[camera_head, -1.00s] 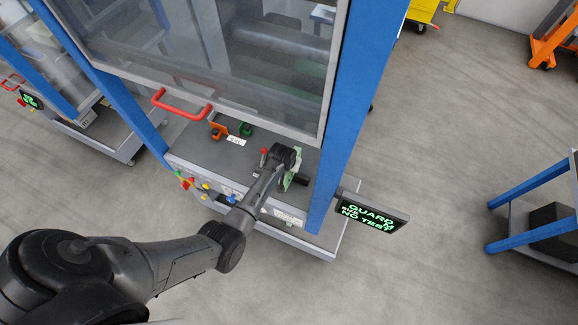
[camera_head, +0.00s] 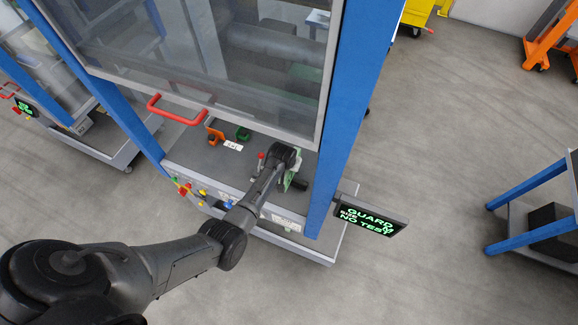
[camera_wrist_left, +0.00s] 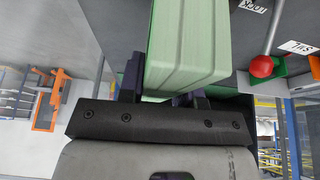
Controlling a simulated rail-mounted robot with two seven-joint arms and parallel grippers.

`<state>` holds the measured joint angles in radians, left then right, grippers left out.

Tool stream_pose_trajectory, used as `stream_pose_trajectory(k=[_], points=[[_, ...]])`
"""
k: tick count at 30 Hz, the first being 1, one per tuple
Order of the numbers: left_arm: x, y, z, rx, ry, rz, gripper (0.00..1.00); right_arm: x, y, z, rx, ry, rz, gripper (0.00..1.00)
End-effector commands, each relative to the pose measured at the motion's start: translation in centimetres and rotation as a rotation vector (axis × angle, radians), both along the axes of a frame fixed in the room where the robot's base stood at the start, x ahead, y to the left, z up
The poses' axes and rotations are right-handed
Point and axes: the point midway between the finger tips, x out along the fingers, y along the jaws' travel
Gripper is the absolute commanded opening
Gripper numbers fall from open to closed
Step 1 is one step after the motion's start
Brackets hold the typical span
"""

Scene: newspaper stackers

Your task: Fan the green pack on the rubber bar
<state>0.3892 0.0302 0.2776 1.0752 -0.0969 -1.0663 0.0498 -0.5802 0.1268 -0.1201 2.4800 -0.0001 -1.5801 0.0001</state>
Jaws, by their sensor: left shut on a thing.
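The green pack (camera_head: 290,181) is a pale green block with layered edges, mostly hidden behind my wrist in the head view. In the left wrist view the pack (camera_wrist_left: 188,45) rises between the fingers of my left gripper (camera_wrist_left: 158,90). My left gripper (camera_head: 284,170) is shut on the pack, above the right part of the machine's grey deck. A short dark bar (camera_head: 300,184) shows just right of the pack; it may be the rubber bar, and I cannot tell whether they touch. My right gripper is not in view.
The clear guard panel with a red handle (camera_head: 178,110) stands behind the deck. A blue post (camera_head: 345,110) is close right of my left gripper. A red-knobbed lever (camera_wrist_left: 261,67) stands beside the pack. A screen (camera_head: 372,220) reads "GUARD" and "NO TEST".

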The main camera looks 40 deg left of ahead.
Motion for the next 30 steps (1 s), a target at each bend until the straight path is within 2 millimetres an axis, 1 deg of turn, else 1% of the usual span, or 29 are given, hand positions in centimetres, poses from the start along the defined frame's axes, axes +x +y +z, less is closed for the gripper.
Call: stream_pose_trajectory(k=[30], points=[[2.2,0.7,-0.1,0.001,-0.002,0.000,0.00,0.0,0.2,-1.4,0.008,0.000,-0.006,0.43]])
